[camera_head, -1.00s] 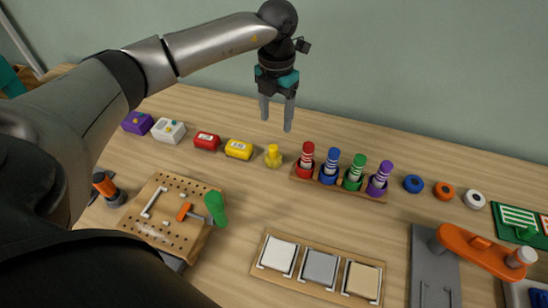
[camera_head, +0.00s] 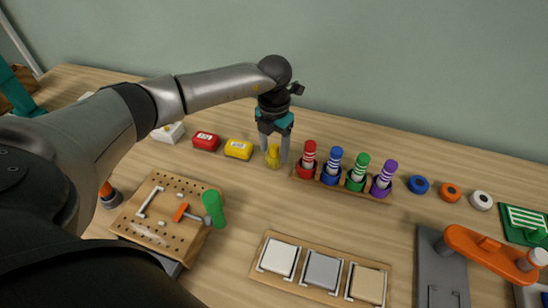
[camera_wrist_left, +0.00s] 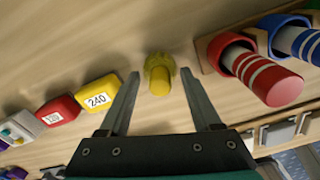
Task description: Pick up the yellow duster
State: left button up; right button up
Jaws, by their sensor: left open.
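The yellow duster (camera_head: 273,157) stands upright on the wooden table, between the yellow box and the red-striped marker. My left gripper (camera_head: 274,155) is open and points down, with its fingers reaching down on both sides of the duster in the head view. In the left wrist view, the duster (camera_wrist_left: 159,75) shows between and just beyond the fingertips of the open left gripper (camera_wrist_left: 162,85). No contact between fingers and duster is visible. My right gripper is not in view.
The rack (camera_head: 331,182) with red, blue, green and purple striped markers stands close to the right. The yellow box (camera_head: 238,149) and red box (camera_head: 206,141) are close to the left. A pegboard block (camera_head: 165,210) and a tray of square tiles (camera_head: 320,271) lie nearer me.

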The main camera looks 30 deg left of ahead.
aim_at(274, 146)
pick_arm(q)
jog(key=shift+r, duration=0.1)
grip_shut()
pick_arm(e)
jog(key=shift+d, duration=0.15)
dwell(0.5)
pick_arm(q)
jog(key=shift+r, duration=0.65)
notch_tip(274, 146, up, 19)
jog(key=p, duration=0.3)
jog(key=shift+f+p, duration=0.15)
jog(key=shift+p, duration=0.25)
jog(key=c, duration=0.6)
grip_release()
grip_shut()
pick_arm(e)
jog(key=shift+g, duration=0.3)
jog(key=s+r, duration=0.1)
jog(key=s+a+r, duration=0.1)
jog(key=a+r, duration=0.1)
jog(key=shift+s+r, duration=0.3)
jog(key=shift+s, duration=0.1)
